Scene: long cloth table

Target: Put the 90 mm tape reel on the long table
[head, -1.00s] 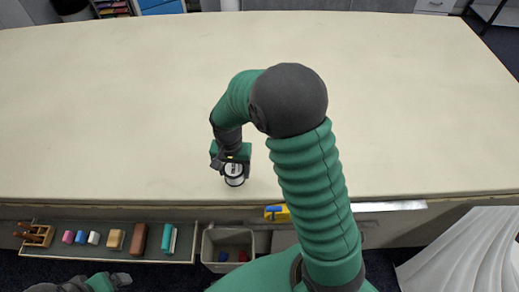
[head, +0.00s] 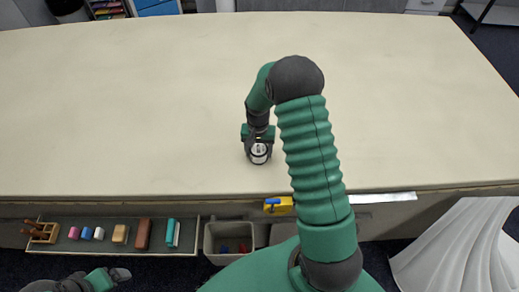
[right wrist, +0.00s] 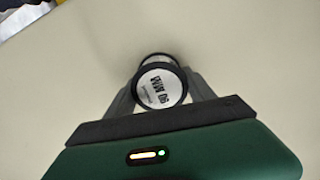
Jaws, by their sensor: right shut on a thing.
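The tape reel (head: 259,152) is a small white roll with black rims. In the right wrist view the reel (right wrist: 160,86) has a label reading 90 MM on its near face. My right gripper (head: 259,157) is shut on it, with a finger on each side, also seen in the right wrist view (right wrist: 160,98). The reel is over the front part of the long table (head: 130,110); I cannot tell whether it touches the cloth. My left gripper (head: 121,274) shows at the lower left, below the tray, away from the table top; its jaws are too small to read.
A tray (head: 75,246) below the table's front edge holds several blocks and a wooden rack (head: 42,232). Beside it stands a grey bin (head: 212,242). A yellow and blue thing (head: 279,205) sits at the front edge. The table top around the reel is clear.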

